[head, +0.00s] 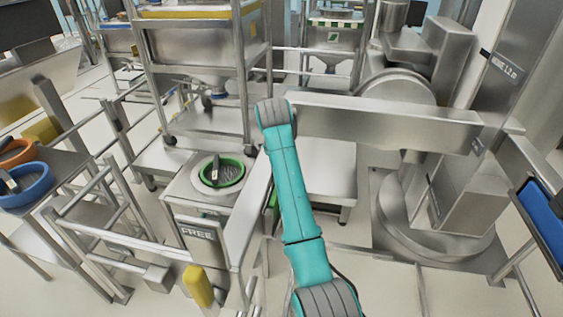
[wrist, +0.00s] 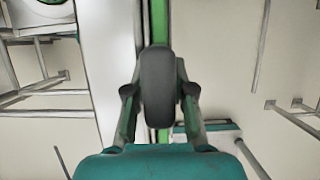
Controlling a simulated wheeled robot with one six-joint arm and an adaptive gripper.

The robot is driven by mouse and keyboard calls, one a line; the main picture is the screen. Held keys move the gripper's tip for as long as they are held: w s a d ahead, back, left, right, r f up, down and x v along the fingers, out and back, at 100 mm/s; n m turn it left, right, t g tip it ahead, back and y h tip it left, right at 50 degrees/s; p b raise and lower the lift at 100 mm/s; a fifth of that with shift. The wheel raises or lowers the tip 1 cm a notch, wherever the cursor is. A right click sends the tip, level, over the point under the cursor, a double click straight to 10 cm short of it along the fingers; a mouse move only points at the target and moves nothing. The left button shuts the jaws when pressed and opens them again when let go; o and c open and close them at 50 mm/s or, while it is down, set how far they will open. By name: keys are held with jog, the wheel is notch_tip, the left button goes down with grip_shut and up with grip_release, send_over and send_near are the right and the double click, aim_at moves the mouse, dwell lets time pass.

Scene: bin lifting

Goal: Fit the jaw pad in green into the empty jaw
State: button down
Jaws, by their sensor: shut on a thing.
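In the wrist view my gripper (wrist: 158,92) is shut on a dark grey, rounded, upright-looking piece (wrist: 157,75), which sits between both fingers. I cannot tell whether this piece is the jaw pad. In the head view my teal arm rises in the middle, and its gripper end is hidden. A green round dish (head: 235,180) on the steel stand at centre left has a dark piece (head: 215,170) in it. I cannot make out the empty jaw in either view.
A blue dish (head: 35,193) and an orange dish (head: 18,160) stand on the left table. A steel lifter beam (head: 390,125) crosses right of my arm. A stand panel marked FREE (head: 199,234) is at centre left. In the wrist view a green strip (wrist: 160,22) runs behind the held piece.

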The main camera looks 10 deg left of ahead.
jog(key=c, duration=0.9)
grip_release()
jog(key=shift+s+f, duration=0.2)
jog(key=shift+f, duration=0.75)
jog(key=shift+r, duration=0.1)
jog(key=v, duration=0.7)
jog(key=shift+a+r, duration=0.1)
jog(key=shift+r, duration=0.25)
jog(key=shift+w, duration=0.15)
